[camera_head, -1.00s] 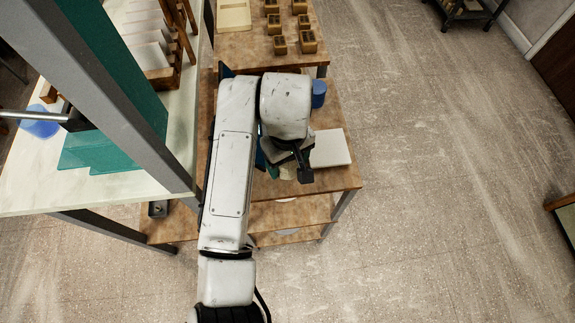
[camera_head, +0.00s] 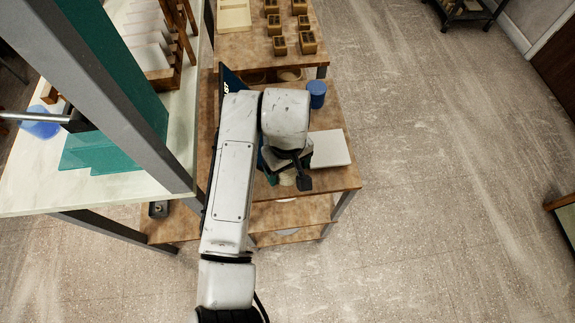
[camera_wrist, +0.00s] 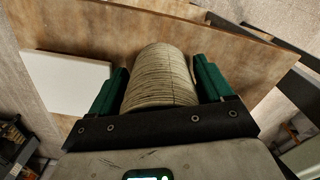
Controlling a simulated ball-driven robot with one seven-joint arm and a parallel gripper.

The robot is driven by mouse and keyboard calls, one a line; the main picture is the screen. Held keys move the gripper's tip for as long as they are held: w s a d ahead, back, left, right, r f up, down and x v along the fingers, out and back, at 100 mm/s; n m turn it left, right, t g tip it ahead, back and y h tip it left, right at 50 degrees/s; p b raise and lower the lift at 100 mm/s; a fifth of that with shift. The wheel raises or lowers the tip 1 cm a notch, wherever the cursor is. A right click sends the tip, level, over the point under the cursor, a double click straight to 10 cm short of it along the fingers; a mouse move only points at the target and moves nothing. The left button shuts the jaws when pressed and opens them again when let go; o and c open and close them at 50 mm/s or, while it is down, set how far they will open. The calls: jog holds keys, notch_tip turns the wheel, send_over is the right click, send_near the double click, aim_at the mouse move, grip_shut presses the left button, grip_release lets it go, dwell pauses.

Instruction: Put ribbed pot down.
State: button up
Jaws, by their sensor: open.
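The ribbed pot (camera_wrist: 160,85) is pale beige with fine grooves and stands between my gripper's green fingers in the wrist view. In the head view only a small part of the pot (camera_head: 287,179) shows below my wrist, near the front edge of the wooden table (camera_head: 335,178). My gripper (camera_wrist: 161,68) is open around the pot, with a finger on each side. The left finger is very close to the pot, and a narrow gap shows at the right finger. The pot's base is hidden, so its contact with the table cannot be seen.
A white slab (camera_head: 330,149) lies on the table beside the gripper, and also shows in the wrist view (camera_wrist: 65,82). A blue cup (camera_head: 317,93) stands farther back. Several small brown blocks (camera_head: 279,45) sit on the rear table. A grey post (camera_head: 110,90) rises at left.

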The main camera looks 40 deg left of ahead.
notch_tip(320, 180, up, 12)
jog(key=p, duration=0.2)
jog(key=shift+r, duration=0.15)
